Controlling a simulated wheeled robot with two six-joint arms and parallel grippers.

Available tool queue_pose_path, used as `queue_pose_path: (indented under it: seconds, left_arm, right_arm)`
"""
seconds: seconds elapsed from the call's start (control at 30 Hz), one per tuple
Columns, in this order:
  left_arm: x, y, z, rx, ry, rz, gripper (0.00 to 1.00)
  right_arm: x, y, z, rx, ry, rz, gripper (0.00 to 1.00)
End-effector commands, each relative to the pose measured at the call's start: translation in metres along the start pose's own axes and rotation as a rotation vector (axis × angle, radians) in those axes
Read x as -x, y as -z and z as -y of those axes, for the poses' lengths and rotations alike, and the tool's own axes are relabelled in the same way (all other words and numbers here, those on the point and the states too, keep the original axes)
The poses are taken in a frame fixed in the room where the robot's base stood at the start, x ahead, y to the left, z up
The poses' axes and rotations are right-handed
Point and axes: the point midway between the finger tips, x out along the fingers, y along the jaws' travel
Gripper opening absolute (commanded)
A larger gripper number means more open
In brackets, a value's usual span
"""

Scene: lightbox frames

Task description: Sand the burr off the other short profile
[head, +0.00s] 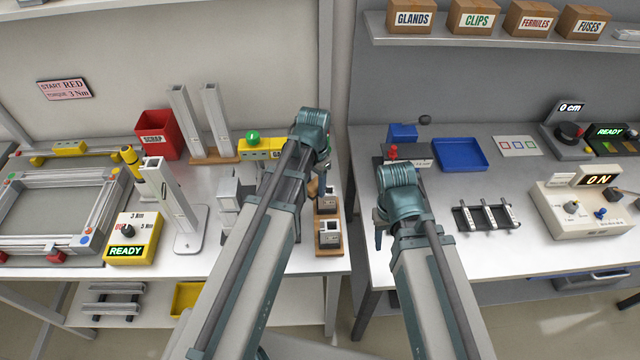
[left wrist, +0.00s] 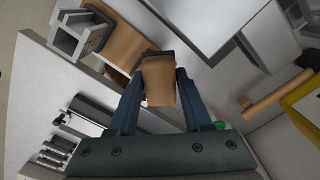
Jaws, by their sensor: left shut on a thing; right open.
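My left gripper (left wrist: 160,76) is shut on a tan sanding block (left wrist: 159,85) with a dark far edge. In the head view my left gripper (head: 315,150) hangs over the right end of the left table, its fingertips mostly hidden by the arm. Two short profiles stand in wooden holders there: the near one (head: 329,232) and the far one (head: 328,193), close beside the gripper. A profile end also shows in the left wrist view (left wrist: 66,40), apart from the block. No burr can be made out. My right gripper (head: 380,228) is open and empty at the right table's left end.
A post on a white base (head: 188,240), a grey device (head: 228,190) and a yellow box with a green button (head: 258,148) stand left of my left arm. A blue tray (head: 460,154) and a small rack (head: 486,217) lie on the right table. A gap separates the tables.

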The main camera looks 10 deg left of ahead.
Motion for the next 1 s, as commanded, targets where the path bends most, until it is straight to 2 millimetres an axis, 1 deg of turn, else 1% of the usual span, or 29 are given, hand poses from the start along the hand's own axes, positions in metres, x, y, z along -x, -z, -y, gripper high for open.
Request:
queue_pose_path:
  seconds: [0.17, 0.27, 0.83, 0.9, 1.0]
  left_arm:
    - [0.001, 0.001, 0.000, 0.000, 0.000, 0.000, 0.05]
    - [0.004, 0.001, -0.001, 0.000, -0.001, -0.001, 0.05]
    - [0.058, 0.001, -0.001, -0.001, -0.002, -0.002, 0.05]
    - [0.062, 0.001, -0.001, -0.001, -0.002, -0.002, 0.05]
    - [0.062, 0.001, -0.001, -0.001, -0.002, -0.002, 0.05]
  right_arm:
    - [0.001, 0.000, 0.000, 0.000, 0.000, 0.000, 0.50]
    - [0.004, 0.000, 0.000, 0.000, 0.000, 0.000, 0.50]
    - [0.057, -0.003, -0.005, 0.000, 0.000, 0.000, 0.50]
    - [0.061, -0.004, -0.006, 0.000, 0.000, 0.000, 0.50]
    - [0.061, -0.004, -0.006, 0.000, 0.000, 0.000, 0.50]
